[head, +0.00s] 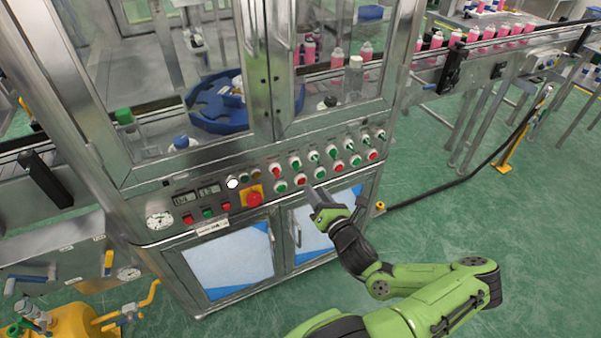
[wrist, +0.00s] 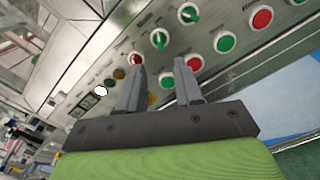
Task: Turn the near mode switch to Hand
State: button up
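A row of rotary switches with white collars runs along the upper part of the machine's front panel. The red-knobbed switch (head: 277,169) is at the left end of the row; it also shows in the wrist view (wrist: 134,58), just beyond the left fingertip. A green-knobbed switch (head: 295,162) is beside it, also in the wrist view (wrist: 159,38). The labels are too small to read, so I cannot tell which is the mode switch. My gripper (head: 312,191) is in front of the panel, below the row. In the wrist view its fingers (wrist: 160,68) are apart and empty.
Green and red push buttons (head: 299,179) line the panel below the switches. A red emergency stop (head: 254,198) on a yellow plate is to the left. Cabinet doors (head: 229,263) are below. A conveyor with pink cans (head: 474,34) runs to the right.

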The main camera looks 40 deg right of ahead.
aim_at(299, 168)
jog(key=x, duration=1)
jog(key=shift+b, duration=0.3)
grip_shut()
